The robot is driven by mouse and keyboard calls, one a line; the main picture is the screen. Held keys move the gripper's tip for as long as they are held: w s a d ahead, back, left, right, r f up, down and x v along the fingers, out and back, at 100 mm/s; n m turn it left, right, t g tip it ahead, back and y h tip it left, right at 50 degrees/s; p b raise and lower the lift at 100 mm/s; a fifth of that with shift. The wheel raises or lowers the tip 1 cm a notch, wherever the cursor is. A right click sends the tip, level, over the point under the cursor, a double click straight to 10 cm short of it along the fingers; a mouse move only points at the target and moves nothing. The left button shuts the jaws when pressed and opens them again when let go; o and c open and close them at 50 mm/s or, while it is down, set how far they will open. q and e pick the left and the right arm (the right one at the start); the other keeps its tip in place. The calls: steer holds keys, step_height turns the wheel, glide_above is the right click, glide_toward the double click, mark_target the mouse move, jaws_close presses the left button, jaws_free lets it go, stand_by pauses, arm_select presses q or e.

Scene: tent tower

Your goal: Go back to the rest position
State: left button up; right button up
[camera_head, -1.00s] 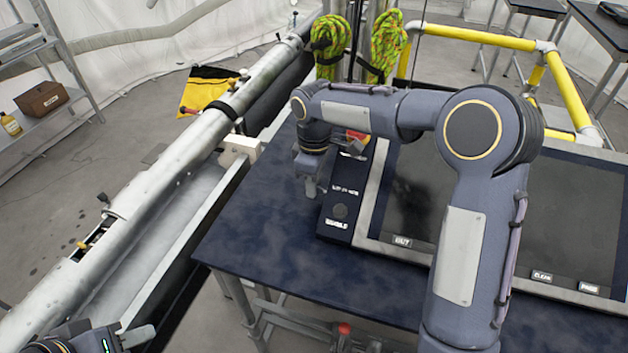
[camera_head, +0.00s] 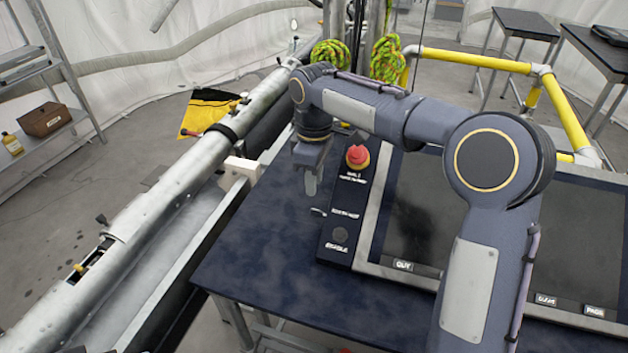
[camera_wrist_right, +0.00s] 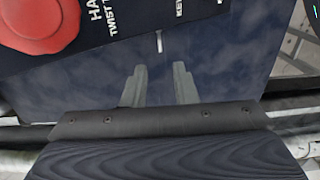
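My right gripper (camera_head: 311,180) hangs over the dark blue tabletop, just left of the black control box. In the right wrist view its two fingers (camera_wrist_right: 160,84) stand apart with nothing between them. A dark sliver of my left gripper (camera_head: 75,350) shows at the bottom left edge; its fingers are cut off. My right arm reaches across the screen panel from the lower right.
The control box (camera_head: 338,240) carries a red button (camera_head: 357,157), also large in the wrist view (camera_wrist_right: 40,22). A small silvery piece (camera_head: 318,211) lies by the box's left edge. A screen panel (camera_head: 480,240) fills the right. A long metal tube (camera_head: 160,207) runs along the left.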

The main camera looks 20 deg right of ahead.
steer(key=s+d+r, duration=0.1)
steer(key=s, duration=0.1)
steer(key=s+d+m, duration=0.1)
steer(key=s, duration=0.1)
steer(key=s+d+r+m+t, duration=0.1)
steer(key=s+d, duration=0.1)
steer(key=shift+s+r+y, duration=0.1)
steer(key=shift+r+y, duration=0.25)
steer(key=shift+y, duration=0.05)
steer(key=s+f+m+t+y, duration=0.1)
steer(key=s+f+m, duration=0.1)
steer(key=s, duration=0.5)
steer(key=s+d+f+m+t+y, duration=0.1)
steer(key=s+f+m+t, duration=0.1)
steer(key=s+m, duration=0.3)
steer(key=s+f+m+t, duration=0.1)
steer(key=s+m, duration=0.3)
steer(key=s, duration=0.6)
steer(key=shift+d+f+t+y, duration=0.25)
steer(key=shift+f+t+y, duration=0.15)
steer(key=shift+f, duration=0.1)
steer(key=shift+s, duration=0.1)
